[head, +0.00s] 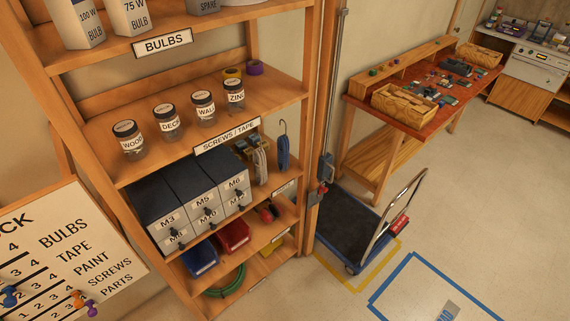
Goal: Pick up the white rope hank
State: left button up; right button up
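The white rope hank (260,166) hangs at the right end of the wooden shelf unit, below the "SCREWS / TAPE" label. It looks pale grey-white and hangs lengthwise. A blue hank (284,150) hangs just to its right under a dark hook. The top of the white hank is close to small items on the shelf behind, and its hook is hard to make out. Neither of my grippers shows in the head view.
Dark drawer boxes (188,192) stand left of the hank. Glass jars (203,106) fill the shelf above; red and blue bins (233,235) sit below. A platform cart (348,226) stands right of the shelf. Floor beyond the blue tape outline (405,259) is open.

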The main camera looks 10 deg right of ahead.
aim_at(259, 155)
jog(key=z, duration=1.8)
jog(key=i, duration=2.75)
jog(key=u, duration=2.35)
